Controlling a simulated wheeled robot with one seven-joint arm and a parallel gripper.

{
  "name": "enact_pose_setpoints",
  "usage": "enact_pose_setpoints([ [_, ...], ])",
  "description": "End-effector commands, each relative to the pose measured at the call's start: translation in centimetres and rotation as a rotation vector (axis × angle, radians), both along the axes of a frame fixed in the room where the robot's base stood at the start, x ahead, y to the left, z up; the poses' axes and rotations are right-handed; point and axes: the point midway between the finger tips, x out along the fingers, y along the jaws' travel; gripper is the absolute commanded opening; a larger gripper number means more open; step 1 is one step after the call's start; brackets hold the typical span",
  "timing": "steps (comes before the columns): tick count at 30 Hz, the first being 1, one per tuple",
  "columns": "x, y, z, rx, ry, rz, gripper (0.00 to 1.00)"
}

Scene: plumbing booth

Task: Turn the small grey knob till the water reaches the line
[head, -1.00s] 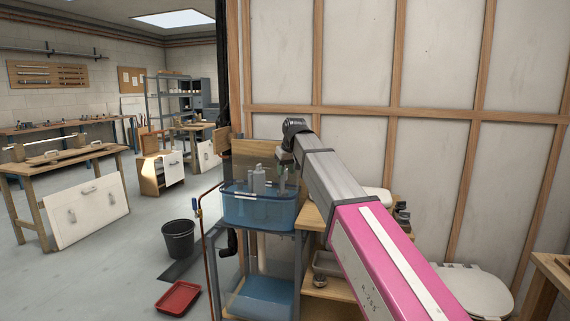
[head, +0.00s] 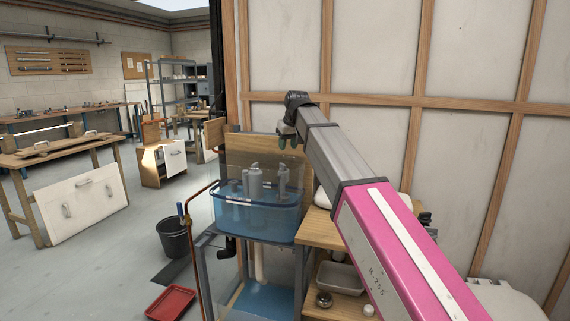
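A clear tank (head: 229,214) with blue water stands on a grey metal frame (head: 202,262) in the middle of the head view. Grey fittings (head: 256,182) stand up inside it, partly above the water. I cannot pick out the small grey knob among them, nor the line. My gripper (head: 289,141) points down from the end of my arm, above the right back part of the tank and apart from the fittings. Its fingertips are small and dark, and their gap is unclear.
A black bucket (head: 174,239) and a red tray (head: 171,303) are on the floor. A wooden shelf unit (head: 319,229) adjoins on the right. Open floor lies to the left.

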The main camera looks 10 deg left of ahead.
Motion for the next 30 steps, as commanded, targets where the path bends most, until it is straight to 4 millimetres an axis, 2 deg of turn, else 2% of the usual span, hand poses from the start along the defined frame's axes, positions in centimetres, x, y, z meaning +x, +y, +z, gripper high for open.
enact_pose_setpoints([
  [15, 2.4, 2.0, -7.5, -0.001, 0.002, 0.000, 0.39],
  [22, 2.9, 2.4, -9.1, -0.001, -0.001, 0.000, 0.39],
  [30, 3.0, 2.4, -9.3, 0.001, -0.001, 0.000, 0.39],
])
